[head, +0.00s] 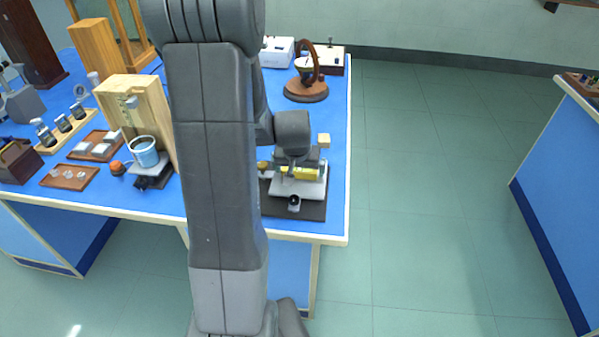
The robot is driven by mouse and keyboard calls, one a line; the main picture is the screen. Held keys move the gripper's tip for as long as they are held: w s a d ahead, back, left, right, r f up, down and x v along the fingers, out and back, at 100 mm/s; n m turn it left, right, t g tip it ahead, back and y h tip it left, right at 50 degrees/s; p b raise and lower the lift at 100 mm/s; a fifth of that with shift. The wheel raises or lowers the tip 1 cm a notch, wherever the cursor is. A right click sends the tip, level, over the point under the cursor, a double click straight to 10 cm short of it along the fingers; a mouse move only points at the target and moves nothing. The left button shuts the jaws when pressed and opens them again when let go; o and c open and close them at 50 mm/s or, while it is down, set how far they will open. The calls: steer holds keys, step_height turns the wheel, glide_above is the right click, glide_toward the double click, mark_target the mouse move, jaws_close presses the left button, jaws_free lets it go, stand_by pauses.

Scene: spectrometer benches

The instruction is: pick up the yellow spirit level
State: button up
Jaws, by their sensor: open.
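The yellow spirit level (301,174) lies across a light grey levelling stand on a dark base plate (315,211), near the right front corner of the blue bench. Only part of the level shows, since my arm and gripper cover its upper side. My gripper (296,165) points down right above the level and is open. I cannot tell from this view whether its fingers are around the level or just above it.
The blue bench top (338,120) is bare along its right edge. A round wooden-based instrument (306,92) stands behind the gripper. A wooden box frame with a blue cup (144,151) stands left of my arm. Clear floor (430,190) separates this bench from another at right.

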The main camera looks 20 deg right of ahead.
steer(key=c, duration=0.8)
steer(key=shift+r, duration=0.1)
